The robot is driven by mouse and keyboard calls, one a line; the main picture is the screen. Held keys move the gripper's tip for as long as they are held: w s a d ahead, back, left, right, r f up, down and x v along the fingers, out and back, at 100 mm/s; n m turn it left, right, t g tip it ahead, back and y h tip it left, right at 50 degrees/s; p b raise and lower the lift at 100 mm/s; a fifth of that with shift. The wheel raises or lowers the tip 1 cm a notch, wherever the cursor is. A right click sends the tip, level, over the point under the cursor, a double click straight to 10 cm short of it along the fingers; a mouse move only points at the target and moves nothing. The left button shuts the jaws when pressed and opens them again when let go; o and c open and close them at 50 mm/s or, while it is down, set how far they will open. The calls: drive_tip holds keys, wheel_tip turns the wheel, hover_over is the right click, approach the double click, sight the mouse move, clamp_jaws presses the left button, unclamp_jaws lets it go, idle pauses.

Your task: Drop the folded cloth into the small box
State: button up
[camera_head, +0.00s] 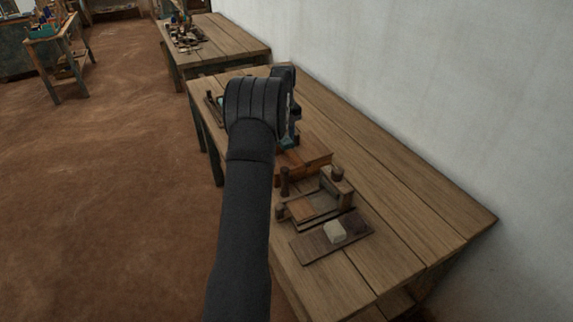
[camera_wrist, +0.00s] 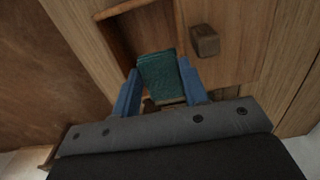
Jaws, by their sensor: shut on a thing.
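My gripper (camera_wrist: 161,88) is shut on a folded teal-green cloth (camera_wrist: 157,72), held between its two blue fingers in the wrist view. Behind the cloth is an open wooden box (camera_wrist: 121,9) with a darker brown inside; the cloth overlaps its near end in this view, and I cannot tell the height between them. A reddish-brown wooden box (camera_head: 318,164) sits just below the gripper in that view.
A small wooden block (camera_wrist: 205,40) stands right of the box in the wrist view. A white wall runs along the right.

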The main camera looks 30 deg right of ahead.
drive_tip(key=shift+f, duration=2.15)
drive_tip(key=o, duration=1.1)
drive_tip(key=shift+a, duration=0.1)
drive_tip(key=shift+d, duration=0.2)
drive_tip(key=shift+r, duration=0.2)
drive_tip(key=shift+r, duration=0.35)
drive_tip(key=r, duration=1.6)
drive_tip(key=shift+a+r, duration=0.15)
drive_tip(key=shift+a, duration=0.1)
